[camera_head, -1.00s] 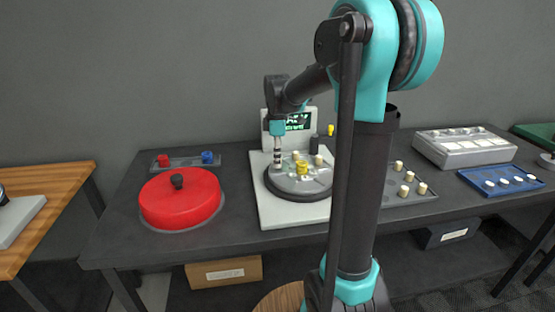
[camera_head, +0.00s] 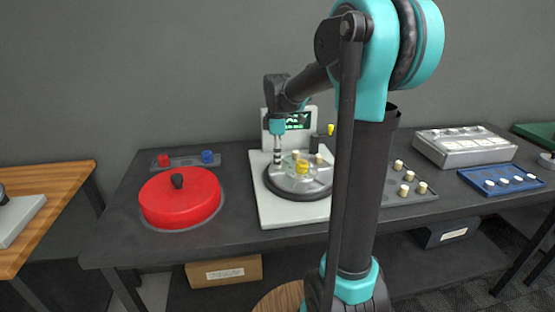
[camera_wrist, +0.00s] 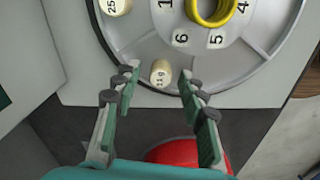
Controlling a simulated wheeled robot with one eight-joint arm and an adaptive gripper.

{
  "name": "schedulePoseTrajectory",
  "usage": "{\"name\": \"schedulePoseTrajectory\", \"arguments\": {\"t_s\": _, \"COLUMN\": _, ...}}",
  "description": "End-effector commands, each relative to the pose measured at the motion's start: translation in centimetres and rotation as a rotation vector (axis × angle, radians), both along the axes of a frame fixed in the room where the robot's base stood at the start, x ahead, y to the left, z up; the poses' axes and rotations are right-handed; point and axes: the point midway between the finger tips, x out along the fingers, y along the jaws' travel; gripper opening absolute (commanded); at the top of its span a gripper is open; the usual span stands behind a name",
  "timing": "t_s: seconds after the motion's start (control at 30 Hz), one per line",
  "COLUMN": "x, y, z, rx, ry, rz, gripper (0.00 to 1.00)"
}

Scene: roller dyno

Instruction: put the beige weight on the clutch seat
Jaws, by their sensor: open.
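A beige weight (camera_wrist: 161,73) marked 11 g stands on the grey round plate (camera_wrist: 205,72), near its rim. My gripper (camera_wrist: 158,82) is open, with one fingertip on each side of this weight and visible gaps to it. Another beige weight (camera_wrist: 115,6), marked 25 g, stands on the plate at the upper left of the wrist view. A yellow ring-shaped part (camera_wrist: 212,10) is at the plate's numbered centre. In the head view my gripper (camera_head: 278,164) points down at the plate's left side. I cannot tell which part is the clutch seat.
A small screen (camera_head: 299,121) stands behind the plate on the white base (camera_head: 297,216). A red round lid (camera_head: 182,200) with a black knob is to the left. Several beige weights (camera_head: 404,190) stand on a grey tray to the right, partly behind my arm.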

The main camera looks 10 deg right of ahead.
Motion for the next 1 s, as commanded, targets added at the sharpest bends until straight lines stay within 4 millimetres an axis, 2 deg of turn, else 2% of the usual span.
{"name": "schedulePoseTrajectory", "arguments": {"t_s": 0.17, "x": 0.0, "y": 0.0, "z": 2.8, "rx": 0.0, "ry": 0.0, "rz": 0.0, "gripper": 0.42}}
{"name": "schedulePoseTrajectory", "arguments": {"t_s": 0.4, "x": 0.0, "y": 0.0, "z": 7.8, "rx": 0.0, "ry": 0.0, "rz": 0.0, "gripper": 0.42}}
{"name": "schedulePoseTrajectory", "arguments": {"t_s": 0.53, "x": 0.0, "y": 0.0, "z": 9.8, "rx": 0.0, "ry": 0.0, "rz": 0.0, "gripper": 0.42}}
{"name": "schedulePoseTrajectory", "arguments": {"t_s": 0.7, "x": 0.0, "y": 0.0, "z": 11.3, "rx": 0.0, "ry": 0.0, "rz": 0.0, "gripper": 0.42}}
{"name": "schedulePoseTrajectory", "arguments": {"t_s": 1.0, "x": 0.0, "y": 0.0, "z": 11.7, "rx": 0.0, "ry": 0.0, "rz": 0.0, "gripper": 0.42}}
